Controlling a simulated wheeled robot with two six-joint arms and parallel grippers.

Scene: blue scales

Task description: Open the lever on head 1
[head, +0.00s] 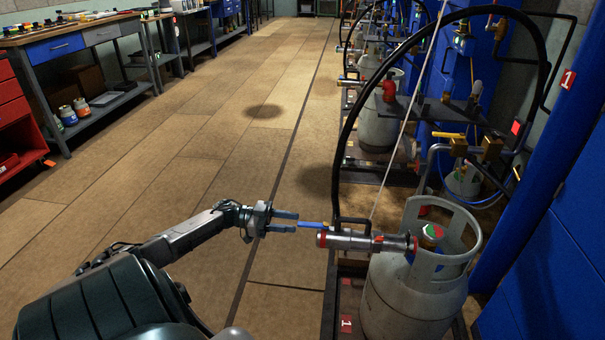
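The filling head (350,240) is a metal cylinder with red rings. It lies roughly level across the top of a grey gas cylinder (400,305), under a black hose. A red label with a 1 is at the scale below. Its blue lever (314,225) sticks out to the left. My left gripper (297,222) comes in from the left, its two fingers parted with a gap between them. The fingertips are at the lever's free end; I cannot tell whether they touch it. My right gripper is not in view.
More grey gas cylinders (378,125) and scales stand in a row behind. A tall black hose (338,150) arches over the head. Blue panels (555,260) close off the right. Workbenches (85,38) stand at the far left. The brown floor (200,150) between is clear.

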